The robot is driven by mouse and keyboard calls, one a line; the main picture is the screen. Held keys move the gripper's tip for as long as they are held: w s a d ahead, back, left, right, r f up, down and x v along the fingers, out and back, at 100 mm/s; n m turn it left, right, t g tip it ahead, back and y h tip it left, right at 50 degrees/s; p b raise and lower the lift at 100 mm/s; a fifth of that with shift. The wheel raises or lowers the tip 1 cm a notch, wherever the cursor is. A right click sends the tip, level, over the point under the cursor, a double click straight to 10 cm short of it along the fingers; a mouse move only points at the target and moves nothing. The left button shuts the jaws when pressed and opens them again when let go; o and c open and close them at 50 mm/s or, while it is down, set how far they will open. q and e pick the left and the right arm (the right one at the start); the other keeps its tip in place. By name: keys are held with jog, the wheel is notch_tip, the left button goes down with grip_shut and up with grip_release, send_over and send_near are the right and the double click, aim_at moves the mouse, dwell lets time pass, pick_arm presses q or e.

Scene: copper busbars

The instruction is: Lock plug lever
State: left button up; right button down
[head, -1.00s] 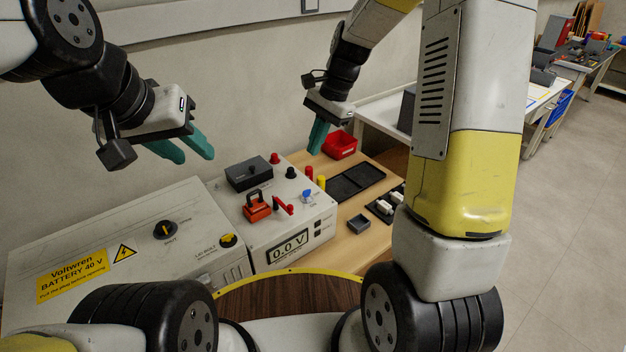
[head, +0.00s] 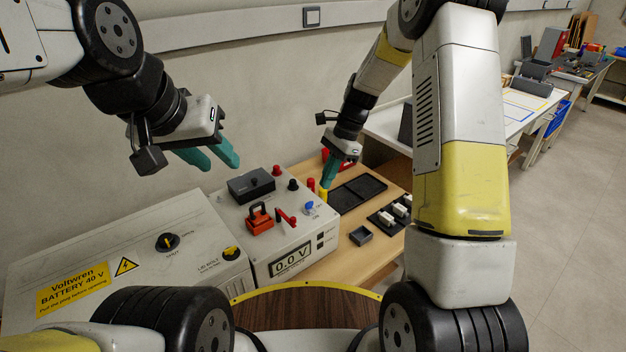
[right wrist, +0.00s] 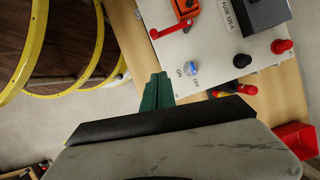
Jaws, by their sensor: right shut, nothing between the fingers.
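An orange-red plug with a dark handle (head: 259,217) sits on top of the light grey meter box (head: 262,248). A red lever (head: 286,218) lies just right of it. Both also show in the right wrist view, the plug (right wrist: 186,9) at the top edge, partly cut off, and the lever (right wrist: 174,29) beside it. My right gripper (head: 327,182) is shut and empty above the far right side of the box; its green fingertips (right wrist: 157,78) show apart from the lever.
A blue knob marked ON and OFF (right wrist: 190,68) stands on the box, near the right fingertips. A dark fuse block (head: 250,185) and red and black terminals are behind the plug. The battery box (head: 130,260) stands left. Black trays (head: 357,193) lie on the wooden bench.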

jog(key=x, duration=0.8)
jog(key=shift+s+a+f, duration=0.1)
jog(key=shift+f, duration=0.2)
jog(key=a, duration=0.1)
jog(key=s+a, duration=0.1)
jog(key=a, duration=0.1)
jog(key=shift+s+f, duration=0.2)
jog(key=shift+f, duration=0.05)
jog(key=shift+s+a, duration=0.2)
jog(key=shift+a, duration=0.15)
jog(key=shift+s+a, duration=0.1)
